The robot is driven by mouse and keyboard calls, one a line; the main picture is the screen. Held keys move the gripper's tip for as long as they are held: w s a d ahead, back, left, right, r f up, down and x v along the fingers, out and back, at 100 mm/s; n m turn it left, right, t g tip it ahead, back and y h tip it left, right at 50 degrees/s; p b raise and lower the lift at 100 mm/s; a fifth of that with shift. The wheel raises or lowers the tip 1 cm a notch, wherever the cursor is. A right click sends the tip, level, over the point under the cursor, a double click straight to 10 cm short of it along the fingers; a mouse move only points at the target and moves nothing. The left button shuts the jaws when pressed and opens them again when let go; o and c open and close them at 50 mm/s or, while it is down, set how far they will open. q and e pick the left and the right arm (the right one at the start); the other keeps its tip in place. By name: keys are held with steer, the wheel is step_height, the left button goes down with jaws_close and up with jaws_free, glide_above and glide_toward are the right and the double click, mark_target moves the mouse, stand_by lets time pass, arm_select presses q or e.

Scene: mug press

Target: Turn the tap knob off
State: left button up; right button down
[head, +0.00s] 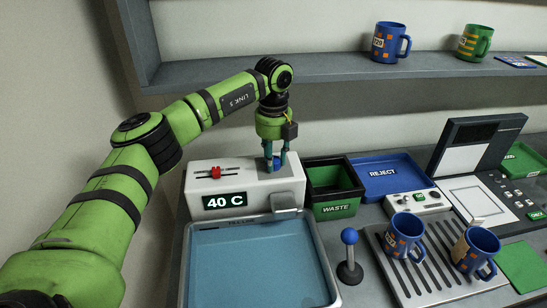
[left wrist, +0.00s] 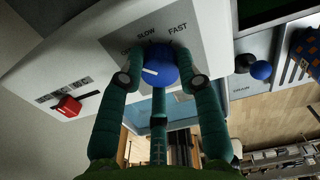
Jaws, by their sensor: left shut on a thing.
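The tap knob (left wrist: 160,68) is a blue round knob on the top of a white tap box (head: 224,178). In the left wrist view its white pointer mark lies towards the left side. Labels SLOW and FAST show behind it, and a label at the left is partly hidden by a finger. My left gripper (head: 276,164) reaches down from above, with its teal fingers closed around the knob. In the head view the knob shows only in part between the fingers. My right gripper is in neither view.
A red slider (head: 215,172) and a 40 C display are on the tap box. A blue basin (head: 258,262) lies in front.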

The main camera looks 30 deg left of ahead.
arm_select(q)
steer(key=shift+f+n, duration=0.1)
steer(key=shift+n, duration=0.5)
steer(key=o, duration=1.1)
steer(key=shift+o, duration=0.2)
